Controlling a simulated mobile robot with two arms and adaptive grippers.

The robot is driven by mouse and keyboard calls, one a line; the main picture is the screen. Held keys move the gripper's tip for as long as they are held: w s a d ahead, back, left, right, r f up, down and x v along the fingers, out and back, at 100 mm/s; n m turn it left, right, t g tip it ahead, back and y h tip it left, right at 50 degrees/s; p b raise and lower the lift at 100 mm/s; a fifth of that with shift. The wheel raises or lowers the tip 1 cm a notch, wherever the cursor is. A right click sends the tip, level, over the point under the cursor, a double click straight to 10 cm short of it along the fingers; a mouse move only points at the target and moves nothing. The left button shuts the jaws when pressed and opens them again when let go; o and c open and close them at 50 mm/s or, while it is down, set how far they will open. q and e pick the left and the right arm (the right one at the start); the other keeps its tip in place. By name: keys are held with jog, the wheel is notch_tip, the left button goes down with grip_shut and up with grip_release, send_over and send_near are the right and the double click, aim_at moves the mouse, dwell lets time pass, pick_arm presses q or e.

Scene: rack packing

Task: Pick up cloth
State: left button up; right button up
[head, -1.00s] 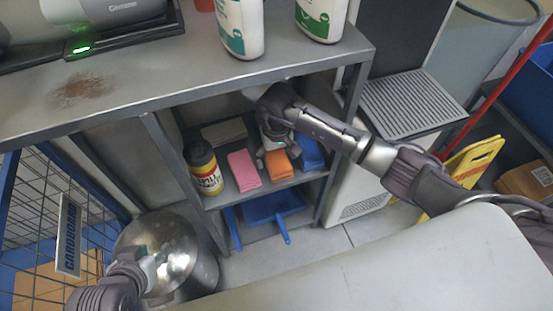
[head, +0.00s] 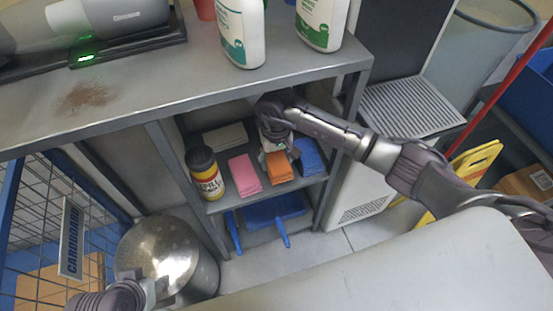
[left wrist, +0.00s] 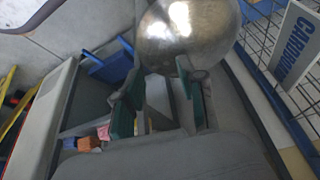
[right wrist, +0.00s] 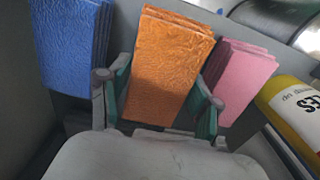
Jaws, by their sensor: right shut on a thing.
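Folded cloths lie in stacks on the shelf under the counter. The orange cloth (head: 279,168) is in the middle, the pink cloth (head: 244,174) to its left and the blue cloth (head: 309,157) to its right. My right gripper (head: 276,148) reaches in under the counter and is shut on the orange cloth; in the right wrist view the orange cloth (right wrist: 168,65) sits between the two green-padded fingers (right wrist: 160,105). My left gripper (left wrist: 165,95) is open and empty, near the steel bin; in the head view it is partly cut off at the bottom.
A yellow-labelled bottle (head: 207,175) stands left of the pink cloth. A pale cloth stack (head: 225,137) lies behind. A blue dustpan (head: 272,210) lies below. A steel bin (head: 160,248) stands at lower left.

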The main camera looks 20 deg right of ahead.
aim_at(276, 158)
jog(key=shift+r, duration=0.65)
notch_tip(276, 158, up, 2)
jog(key=shift+r+p, duration=0.1)
jog(key=shift+p, duration=0.75)
jog(key=shift+s+a+r+p, duration=0.15)
jog(key=shift+r+p, duration=0.15)
jog(key=shift+r, duration=0.2)
jog(key=shift+s+a+r+p, duration=0.15)
jog(key=shift+r+p, duration=0.1)
jog(key=shift+r, duration=0.2)
pick_arm(q)
jog(key=shift+g, duration=0.7)
jog(key=shift+s+a+f+p, duration=0.1)
jog(key=shift+f+p, duration=0.35)
jog(key=shift+f, duration=2.15)
pick_arm(e)
jog(key=s+a, duration=1.2)
jog(key=s, duration=0.1)
jog(key=shift+s+a+f, duration=0.2)
jog(key=shift+s+a, duration=0.2)
